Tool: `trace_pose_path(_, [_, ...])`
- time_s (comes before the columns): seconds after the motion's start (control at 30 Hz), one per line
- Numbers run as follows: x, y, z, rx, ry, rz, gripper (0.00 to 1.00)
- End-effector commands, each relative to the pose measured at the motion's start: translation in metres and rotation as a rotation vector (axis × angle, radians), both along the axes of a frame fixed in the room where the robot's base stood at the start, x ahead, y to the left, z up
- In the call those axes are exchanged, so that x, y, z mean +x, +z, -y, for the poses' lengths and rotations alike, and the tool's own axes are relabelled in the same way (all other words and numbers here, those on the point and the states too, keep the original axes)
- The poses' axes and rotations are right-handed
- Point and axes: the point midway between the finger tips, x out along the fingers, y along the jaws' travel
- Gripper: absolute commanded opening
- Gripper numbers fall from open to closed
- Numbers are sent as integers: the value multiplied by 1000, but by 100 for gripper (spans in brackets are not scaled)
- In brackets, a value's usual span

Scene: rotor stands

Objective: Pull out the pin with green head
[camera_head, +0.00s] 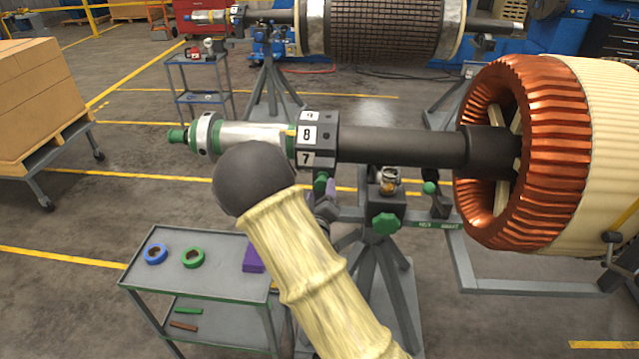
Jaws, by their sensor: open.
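A dark shaft (400,146) runs from the rotor to a collar block (322,138) with white number plates; 8 and 7 read clearly. A small green part (321,185), which looks like the green pin head, shows just below the block, beside my arm. My arm, in a cream sleeve with a dark round joint, covers the area left of it. My gripper (325,203) shows only in part behind the arm, just below the block and close to the green part. It is open; whether it touches the green part I cannot tell.
A copper-wound rotor (530,150) stands at right. A green knob (385,223) sits on the stand (380,262) below the shaft. A grey cart (215,262) at lower left carries a blue ring (155,254), a green ring (193,258) and a purple block (253,258). Boxes (35,95) stand far left.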

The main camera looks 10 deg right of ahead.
Motion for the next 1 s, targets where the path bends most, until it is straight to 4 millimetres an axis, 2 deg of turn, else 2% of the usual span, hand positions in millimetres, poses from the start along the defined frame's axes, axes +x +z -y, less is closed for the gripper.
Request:
trace_pose_path(0.1, [19, 2, 7, -1, -2, 2, 57])
trace_pose_path(0.2, [30, 1, 10, -1, -1, 2, 57])
trace_pose_path(0.33, [37, 0, 12, 0, 1, 1, 57])
trace_pose_path(0.57, [38, 0, 12, 0, 2, 1, 57])
trace_pose_path(0.6, [38, 0, 12, 0, 2, 1, 55])
trace_pose_path(0.87, [37, 0, 11, 0, 3, 0, 4])
trace_pose_path(0.9, [37, 0, 11, 0, 3, 0, 0])
trace_pose_path(1.0, [37, -1, 10, 0, 4, -1, 0])
